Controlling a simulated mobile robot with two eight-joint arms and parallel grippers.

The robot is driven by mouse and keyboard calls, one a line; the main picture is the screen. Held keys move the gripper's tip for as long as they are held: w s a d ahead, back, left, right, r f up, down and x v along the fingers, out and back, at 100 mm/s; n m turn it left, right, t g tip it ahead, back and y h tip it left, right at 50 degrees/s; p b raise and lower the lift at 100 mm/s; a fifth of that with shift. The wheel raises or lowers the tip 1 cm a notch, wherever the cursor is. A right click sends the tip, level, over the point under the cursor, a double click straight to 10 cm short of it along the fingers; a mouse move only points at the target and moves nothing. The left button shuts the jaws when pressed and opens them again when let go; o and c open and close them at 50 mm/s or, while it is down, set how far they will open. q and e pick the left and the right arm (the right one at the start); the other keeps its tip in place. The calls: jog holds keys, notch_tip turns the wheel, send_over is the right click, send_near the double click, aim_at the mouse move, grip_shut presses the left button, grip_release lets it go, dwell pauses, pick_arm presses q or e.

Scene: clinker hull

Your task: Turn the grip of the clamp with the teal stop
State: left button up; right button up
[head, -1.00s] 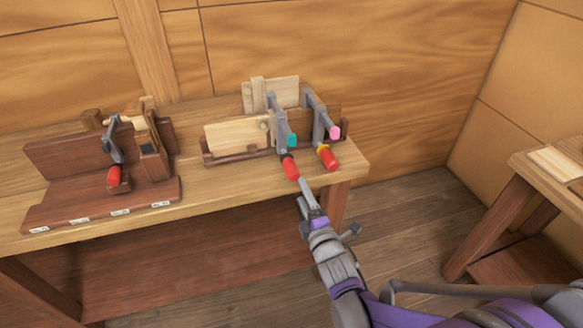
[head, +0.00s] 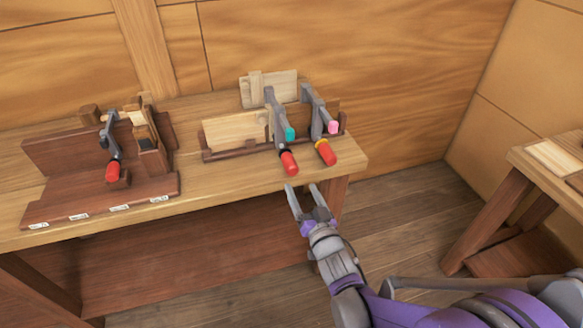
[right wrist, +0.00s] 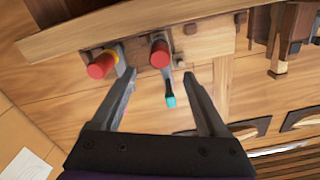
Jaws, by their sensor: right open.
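The clamp with the teal stop (head: 290,134) is a grey bar clamp at the workpiece on the bench. Its red grip (head: 289,162) points toward me over the bench's front edge. My right gripper (head: 303,188) is open and empty, just below and in front of this grip. In the right wrist view, the red grip (right wrist: 160,53) lies beyond and between the spread fingertips (right wrist: 158,76), apart from them. The teal stop (right wrist: 170,101) shows there between the fingers. My left gripper is in neither view.
A second clamp with a pink stop (head: 333,127) and a yellow-collared red grip (head: 326,152) stands close on the right. A dark wooden fixture (head: 100,190) with another red-handled clamp (head: 113,171) is on the left. Bare bench (head: 225,185) lies between. Another table (head: 530,160) stands at right.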

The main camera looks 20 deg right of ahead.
aim_at(293, 172)
jog(key=w, duration=0.9)
jog(key=shift+w+a, duration=0.25)
jog(key=shift+w, duration=0.15)
grip_shut()
